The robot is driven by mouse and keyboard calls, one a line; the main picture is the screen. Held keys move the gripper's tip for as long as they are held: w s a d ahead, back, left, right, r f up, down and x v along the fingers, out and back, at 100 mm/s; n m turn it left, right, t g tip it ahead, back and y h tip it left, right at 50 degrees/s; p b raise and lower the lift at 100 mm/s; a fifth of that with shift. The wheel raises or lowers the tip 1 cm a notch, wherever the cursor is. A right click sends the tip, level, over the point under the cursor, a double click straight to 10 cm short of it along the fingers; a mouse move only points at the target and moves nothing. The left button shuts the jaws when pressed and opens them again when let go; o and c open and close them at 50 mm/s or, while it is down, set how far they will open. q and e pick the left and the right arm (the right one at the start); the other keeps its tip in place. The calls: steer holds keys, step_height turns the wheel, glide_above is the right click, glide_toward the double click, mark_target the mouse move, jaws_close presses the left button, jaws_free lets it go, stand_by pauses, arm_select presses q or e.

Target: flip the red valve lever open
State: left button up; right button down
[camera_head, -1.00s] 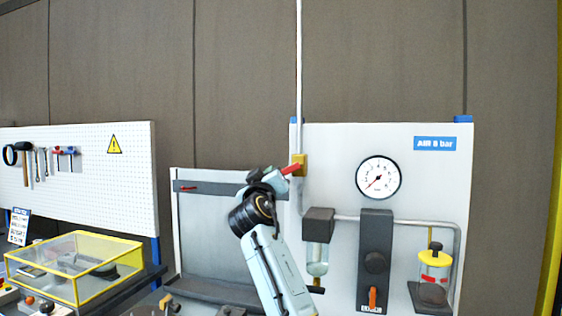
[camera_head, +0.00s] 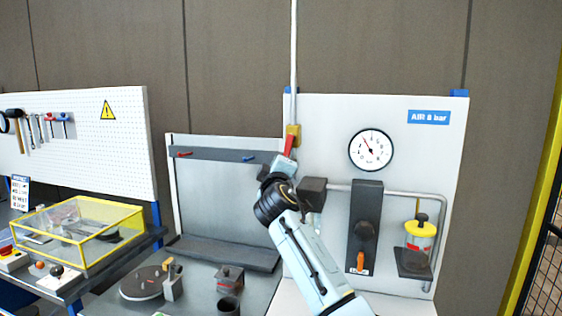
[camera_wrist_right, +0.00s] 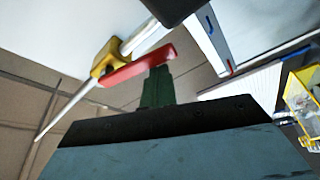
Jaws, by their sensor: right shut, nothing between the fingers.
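The red valve lever (camera_head: 289,145) hangs steeply down from the yellow valve body (camera_head: 293,130) on the thin vertical pipe, close to the pipe's line. My right gripper (camera_head: 281,162) is shut and empty just below the lever. In the right wrist view the red lever (camera_wrist_right: 138,68) runs along the pipe from the yellow valve (camera_wrist_right: 104,58). The dark green shut fingertips (camera_wrist_right: 157,85) are at the lever's free end, touching or very close; I cannot tell which. My left gripper is not in view.
The pressure gauge (camera_head: 371,150) on the white panel has its needle pointing up and left. A dark filter block (camera_head: 312,192) sits close to the right of my wrist. A grey regulator column (camera_head: 363,230) and a yellow-capped jar (camera_head: 419,240) are farther right.

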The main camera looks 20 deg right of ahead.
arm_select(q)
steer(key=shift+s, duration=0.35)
arm_select(e)
steer(key=shift+s+d+f, duration=0.2)
steer(key=shift+s+d, duration=0.15)
steer(key=shift+d, duration=0.3)
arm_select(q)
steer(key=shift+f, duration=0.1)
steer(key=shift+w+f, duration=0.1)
